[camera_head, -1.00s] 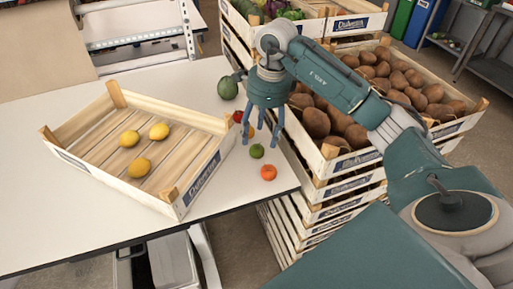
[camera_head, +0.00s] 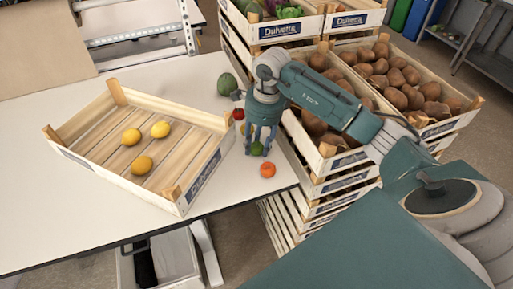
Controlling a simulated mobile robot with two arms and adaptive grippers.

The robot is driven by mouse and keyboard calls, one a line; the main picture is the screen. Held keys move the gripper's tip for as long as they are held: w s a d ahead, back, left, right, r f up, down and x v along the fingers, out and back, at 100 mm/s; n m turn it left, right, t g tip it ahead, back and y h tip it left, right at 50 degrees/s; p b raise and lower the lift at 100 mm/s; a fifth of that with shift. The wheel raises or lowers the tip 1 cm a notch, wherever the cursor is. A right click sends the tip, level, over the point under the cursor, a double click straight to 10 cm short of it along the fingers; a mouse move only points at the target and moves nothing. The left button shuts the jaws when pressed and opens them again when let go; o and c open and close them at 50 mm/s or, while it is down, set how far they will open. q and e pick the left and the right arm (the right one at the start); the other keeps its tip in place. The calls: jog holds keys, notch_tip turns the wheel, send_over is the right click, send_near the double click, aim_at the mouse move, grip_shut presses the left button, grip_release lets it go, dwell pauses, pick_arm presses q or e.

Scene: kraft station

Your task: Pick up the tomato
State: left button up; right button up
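A round red fruit (camera_head: 238,114), which looks like the tomato, sits on the white table just left of my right gripper, partly near its body. My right gripper (camera_head: 258,150) points down near the table's right edge. Its fingers look spread around a small green fruit (camera_head: 257,149), and I see no grip on it. A round orange-red fruit (camera_head: 267,170) lies on the table just in front of the fingers, apart from them. A yellow fruit (camera_head: 243,128) is partly hidden beside the gripper. My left gripper is not in view.
A wooden crate (camera_head: 95,112) with three yellow lemons stands on the table (camera_head: 60,220), left of the gripper. A dark green melon-like fruit (camera_head: 227,84) lies behind. Stacked crates (camera_head: 335,160) of brown potatoes or similar roots stand close along the right edge.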

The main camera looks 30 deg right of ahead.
jog(key=shift+r, duration=0.1)
dwell(0.3)
jog(key=shift+w+r+b, duration=0.1)
jog(key=shift+r+b, duration=0.2)
jog(key=shift+r, duration=0.35)
notch_tip(320, 180, up, 9)
jog(key=b, duration=0.2)
notch_tip(320, 180, up, 10)
jog(key=p, duration=0.1)
send_over(257, 144)
jog(key=w+a+f, duration=0.1)
jog(key=w+a, duration=0.1)
jog(key=a, duration=1.4)
jog(key=w+a+f+p, duration=0.1)
jog(key=w+a+f, duration=0.1)
jog(key=a, duration=1.4)
jog(key=shift+w+f, duration=0.25)
jog(key=shift+w, duration=0.1)
jog(key=shift+f, duration=0.1)
